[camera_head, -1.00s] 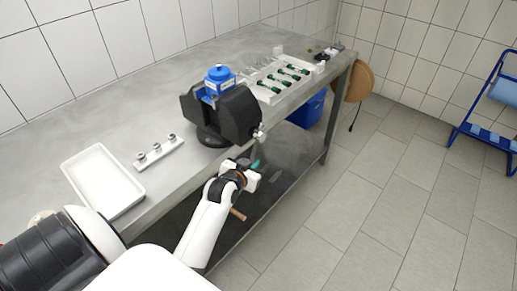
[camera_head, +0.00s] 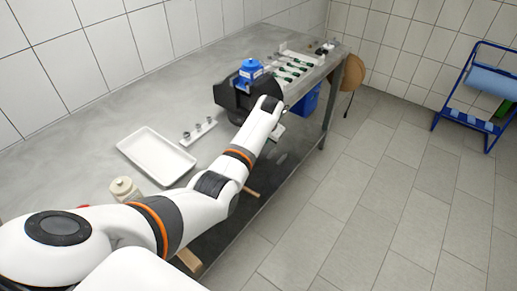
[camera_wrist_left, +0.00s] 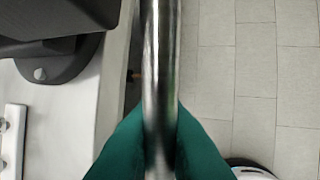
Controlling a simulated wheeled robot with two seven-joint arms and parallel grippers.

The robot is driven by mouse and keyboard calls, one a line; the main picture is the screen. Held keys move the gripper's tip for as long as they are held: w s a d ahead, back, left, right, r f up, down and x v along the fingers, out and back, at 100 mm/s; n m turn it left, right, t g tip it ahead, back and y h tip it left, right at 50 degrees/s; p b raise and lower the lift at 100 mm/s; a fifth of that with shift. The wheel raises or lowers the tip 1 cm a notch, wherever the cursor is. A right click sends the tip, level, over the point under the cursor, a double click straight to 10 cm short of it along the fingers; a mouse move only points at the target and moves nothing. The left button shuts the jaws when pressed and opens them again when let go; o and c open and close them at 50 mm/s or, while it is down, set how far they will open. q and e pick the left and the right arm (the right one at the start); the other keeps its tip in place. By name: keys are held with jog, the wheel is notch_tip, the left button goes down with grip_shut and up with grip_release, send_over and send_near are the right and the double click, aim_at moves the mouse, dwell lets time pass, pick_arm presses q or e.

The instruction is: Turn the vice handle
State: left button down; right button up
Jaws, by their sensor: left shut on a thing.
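The black vice (camera_head: 229,96) stands on the metal bench and holds a blue part (camera_head: 250,69). My left arm reaches across to the vice's front side and hides part of it. In the left wrist view the vice handle (camera_wrist_left: 160,55) is a shiny metal rod running from top to bottom. The green fingertips of my left gripper (camera_wrist_left: 160,142) are shut on this rod, one on each side. The dark vice body (camera_wrist_left: 60,62) is at the upper left of that view. In the head view the handle and fingertips are hidden behind my arm. My right gripper is not in view.
A white tray (camera_head: 157,157) and a small holder with grey fittings (camera_head: 199,131) lie on the bench nearer to me. A rack with green parts (camera_head: 293,70) stands beyond the vice. A blue bin (camera_head: 305,104) is under the bench. The floor to the right is open.

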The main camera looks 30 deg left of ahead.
pick_arm(q)
jog(key=shift+s+d+r+g, duration=0.2)
jog(key=shift+r+g, duration=0.1)
jog(key=shift+g, duration=0.15)
jog(key=shift+s+d+r+g, duration=0.15)
jog(key=shift+r+g, duration=0.15)
jog(key=shift+g, duration=0.15)
jog(key=shift+s+r+g, duration=0.15)
jog(key=shift+r+g, duration=0.2)
jog(key=shift+g, duration=0.25)
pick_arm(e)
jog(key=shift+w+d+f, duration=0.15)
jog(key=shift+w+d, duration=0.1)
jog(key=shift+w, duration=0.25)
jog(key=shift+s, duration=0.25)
pick_arm(q)
jog(key=c, duration=1.5)
grip_release()
jog(key=shift+d+r+m, duration=0.1)
jog(key=shift+d+m, duration=0.05)
jog(key=shift+m, duration=0.15)
jog(key=shift+r, duration=0.15)
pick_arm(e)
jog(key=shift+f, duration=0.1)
